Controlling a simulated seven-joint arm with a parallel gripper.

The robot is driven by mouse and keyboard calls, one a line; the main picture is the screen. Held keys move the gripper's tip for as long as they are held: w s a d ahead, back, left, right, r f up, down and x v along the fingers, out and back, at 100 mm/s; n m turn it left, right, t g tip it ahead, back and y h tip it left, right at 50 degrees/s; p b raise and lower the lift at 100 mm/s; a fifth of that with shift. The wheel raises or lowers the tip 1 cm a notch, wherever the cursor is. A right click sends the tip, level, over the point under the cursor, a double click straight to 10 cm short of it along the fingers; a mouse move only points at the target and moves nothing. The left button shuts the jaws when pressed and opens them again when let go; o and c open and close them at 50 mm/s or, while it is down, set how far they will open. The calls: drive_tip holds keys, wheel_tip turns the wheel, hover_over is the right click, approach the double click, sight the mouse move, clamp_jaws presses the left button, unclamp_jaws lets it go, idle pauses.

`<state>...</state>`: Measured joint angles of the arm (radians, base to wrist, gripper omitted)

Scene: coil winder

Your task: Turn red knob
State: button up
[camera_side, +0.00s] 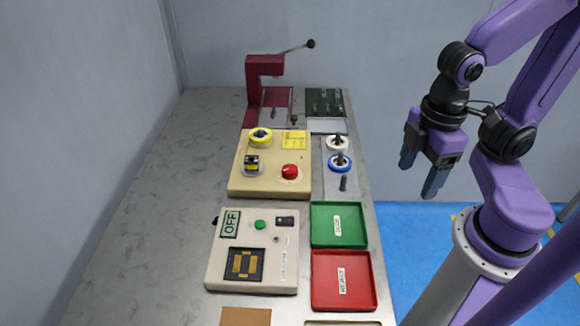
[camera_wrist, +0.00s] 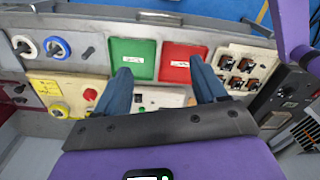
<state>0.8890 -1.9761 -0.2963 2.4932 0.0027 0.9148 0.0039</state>
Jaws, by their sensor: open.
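The red knob (camera_side: 290,171) is a round cap on the front right of a beige box (camera_side: 240,178) on the table. In the wrist view the red knob (camera_wrist: 90,94) shows left of my fingers, on the same box. My gripper (camera_side: 419,178) is open and empty, pointing down over the floor beyond the table's right edge, well apart from the knob. In the wrist view my gripper (camera_wrist: 160,67) has its two blue fingers spread wide, with nothing between them.
The beige box also bears a yellow ring (camera_side: 260,137) and a black-topped part (camera_side: 252,162). A green tray (camera_side: 338,242), a red tray (camera_side: 358,298) and a light box with an OFF display (camera_side: 230,224) lie nearer. A maroon lever press (camera_side: 258,82) stands behind.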

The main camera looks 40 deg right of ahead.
drive_tip(key=w+a+m, duration=0.3)
drive_tip(key=w, duration=0.5)
drive_tip(key=m, duration=1)
hover_over(289, 168)
drive_tip(key=d, duration=0.1)
drive_tip(key=f, duration=1.8)
drive_tip(key=shift+a, duration=0.4)
drive_tip(key=c, duration=1.1)
